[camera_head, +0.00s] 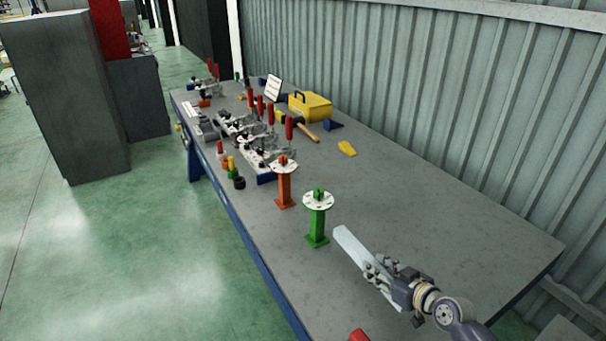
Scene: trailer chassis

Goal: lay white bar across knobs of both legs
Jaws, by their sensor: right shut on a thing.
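The white bar (352,245) is held by my right gripper (378,275) near the right front part of the table. My right gripper is shut on the bar, and the bar's free end points up and left toward the green leg. The green leg (318,226) stands upright on the table with a round white disc and a green knob (319,193) on top. The orange leg (285,188) stands upright behind it, to the left, with a similar disc and an orange knob (284,160). The bar is apart from both legs. My left gripper is not in view.
The grey workbench (430,210) has free room right of the legs. Red-handled clamps (262,150) stand behind the orange leg. A yellow toolbox (310,106), a hammer (307,131) and a yellow piece (347,149) lie farther back. A red object (359,335) shows at the bottom edge.

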